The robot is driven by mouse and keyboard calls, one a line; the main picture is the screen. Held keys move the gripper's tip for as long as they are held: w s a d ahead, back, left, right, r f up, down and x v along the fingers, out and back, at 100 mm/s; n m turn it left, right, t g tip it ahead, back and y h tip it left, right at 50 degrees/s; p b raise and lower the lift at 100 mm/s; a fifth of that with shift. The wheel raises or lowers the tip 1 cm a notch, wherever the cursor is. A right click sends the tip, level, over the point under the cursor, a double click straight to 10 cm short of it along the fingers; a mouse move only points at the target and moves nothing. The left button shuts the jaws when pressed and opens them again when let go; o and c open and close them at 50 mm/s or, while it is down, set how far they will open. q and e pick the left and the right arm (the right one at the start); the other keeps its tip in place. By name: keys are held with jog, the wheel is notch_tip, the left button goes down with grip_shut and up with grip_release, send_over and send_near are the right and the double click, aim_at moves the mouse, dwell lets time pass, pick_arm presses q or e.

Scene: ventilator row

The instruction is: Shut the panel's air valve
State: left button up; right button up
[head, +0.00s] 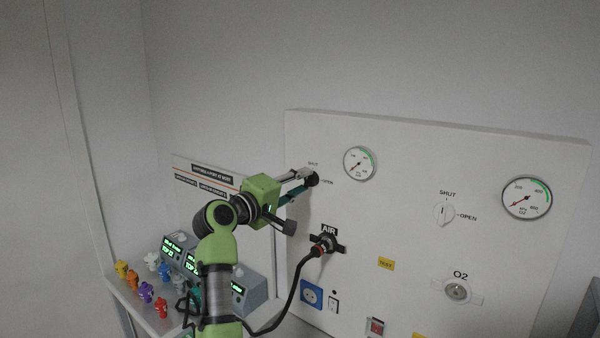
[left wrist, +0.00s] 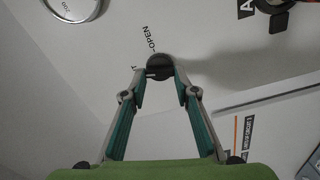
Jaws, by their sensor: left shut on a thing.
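The air valve knob (head: 313,179) is a small dark round knob on the white wall panel (head: 400,215), between SHUT and OPEN labels. In the left wrist view the dark knob (left wrist: 160,66) sits between my fingertips, with the OPEN label beside it. My left gripper (head: 306,178) is shut on the knob. The fingers cover part of the knob, so I cannot tell exactly where it points. A gauge (head: 360,163) is to the right of the knob. Below it is the AIR outlet (head: 326,244) with a dark hose plugged in. My right gripper is not in view.
A white O2 valve knob (head: 445,213) and an O2 gauge (head: 526,198) are at the panel's right. A blue socket (head: 311,294) is low on the panel. A shelf (head: 150,312) with several colored figures and display units (head: 178,255) stands at the lower left.

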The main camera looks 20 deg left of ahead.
pick_arm(q)
jog(key=shift+n+p, duration=1.2)
jog(key=shift+n, duration=0.3)
jog(key=shift+f, duration=0.1)
jog(key=o, duration=1.1)
jog(key=shift+s+a, duration=0.1)
jog(key=v, duration=1.1)
jog(key=shift+s+a, duration=0.1)
jog(key=shift+s, duration=0.25)
